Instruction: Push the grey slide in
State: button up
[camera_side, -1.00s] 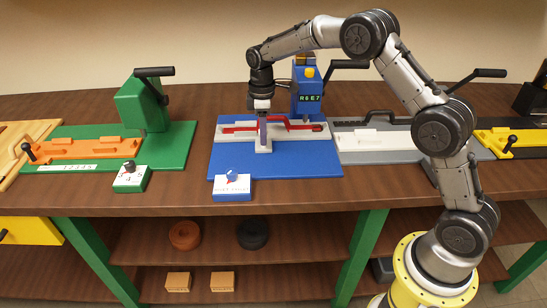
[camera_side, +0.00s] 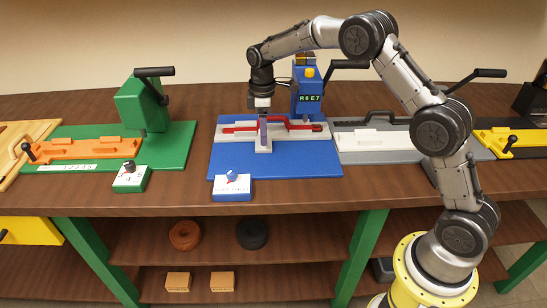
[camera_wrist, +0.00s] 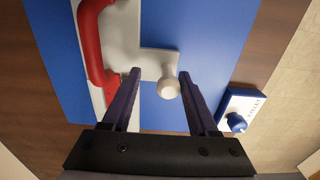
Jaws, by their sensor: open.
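The grey slide (camera_wrist: 153,64) is a light grey bar with a pale round knob (camera_wrist: 169,88) at its end, on the blue base plate (camera_side: 300,164). In the side view the slide (camera_side: 263,149) juts toward the front of the plate from the pale rail with the red handle (camera_side: 298,124). My gripper (camera_wrist: 160,76) is open, with its two dark purple fingers on either side of the knob in the wrist view. In the side view my gripper (camera_side: 263,138) points down over the slide and hides part of it. Contact with the knob cannot be told.
A small white-and-blue dial box (camera_side: 232,190) stands at the plate's front left. A blue press with a display (camera_side: 309,97) rises behind the rail. A green station (camera_side: 142,105) is to the left and a grey one (camera_side: 375,156) to the right. The plate's front is clear.

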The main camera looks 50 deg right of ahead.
jog(key=shift+a+r, duration=0.1)
jog(key=shift+r, duration=2.9)
